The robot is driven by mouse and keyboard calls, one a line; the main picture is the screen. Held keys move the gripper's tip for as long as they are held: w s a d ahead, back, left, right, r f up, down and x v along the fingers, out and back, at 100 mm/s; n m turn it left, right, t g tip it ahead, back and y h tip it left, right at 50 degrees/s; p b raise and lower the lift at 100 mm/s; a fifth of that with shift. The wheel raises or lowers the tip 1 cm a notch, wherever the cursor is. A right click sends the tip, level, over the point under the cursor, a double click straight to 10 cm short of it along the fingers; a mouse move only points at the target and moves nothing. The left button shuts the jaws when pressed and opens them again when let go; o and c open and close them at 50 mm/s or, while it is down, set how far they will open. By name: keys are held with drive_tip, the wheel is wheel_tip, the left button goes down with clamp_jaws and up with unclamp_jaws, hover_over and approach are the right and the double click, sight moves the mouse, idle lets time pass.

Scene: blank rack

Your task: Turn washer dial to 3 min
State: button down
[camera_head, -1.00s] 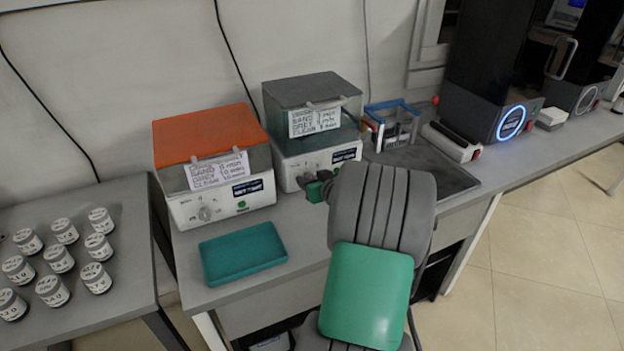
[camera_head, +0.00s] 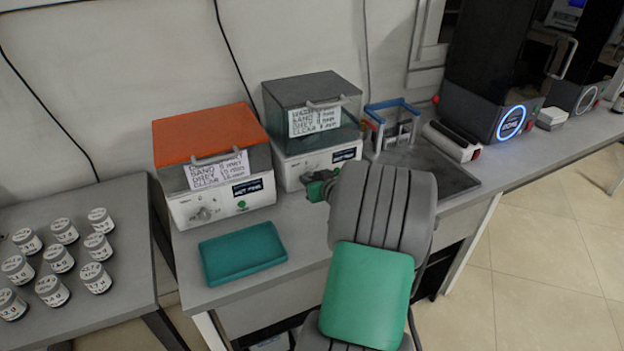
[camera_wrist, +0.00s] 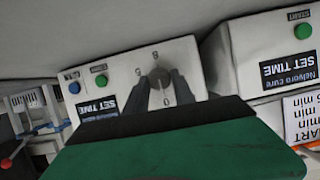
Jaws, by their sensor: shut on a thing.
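The washer (camera_head: 318,162) is the box with the grey lid at the back of the bench, with a handwritten note on its clear front. Its grey dial (camera_wrist: 158,78) shows upside down in the wrist view, on the pale front panel. Printed digits sit around the dial, but the set time cannot be read. My gripper (camera_wrist: 161,84) has its two dark fingers closed on either side of the dial. In the head view my gripper (camera_head: 316,187) is at the washer's front, where it and my arm hide the dial.
An orange-lidded machine (camera_head: 205,135) with its own dial stands close on the left. A teal tray (camera_head: 242,252) lies in front of it. A blue-framed rack (camera_head: 392,122) stands right of the washer. Several labelled jars (camera_head: 59,258) stand on the left table.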

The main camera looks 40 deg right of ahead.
drive_tip(key=shift+f, duration=0.1)
drive_tip(key=m+y+b, duration=0.2)
drive_tip(key=m, duration=0.1)
drive_tip(key=shift+s+d+f+t, duration=0.1)
drive_tip(key=shift+d+f+t, duration=0.1)
drive_tip(key=shift+t, duration=0.2)
drive_tip(key=m+t+y, duration=0.1)
drive_tip(key=m, duration=0.1)
drive_tip(key=shift+d+m+b, duration=0.1)
drive_tip(key=shift+m+b, duration=0.2)
drive_tip(key=shift+b, duration=0.05)
drive_tip(key=shift+m+t+y, duration=0.5)
drive_tip(key=shift+m+y, duration=0.2)
drive_tip(key=shift+m, duration=0.5)
drive_tip(key=c, duration=1.1)
unclamp_jaws()
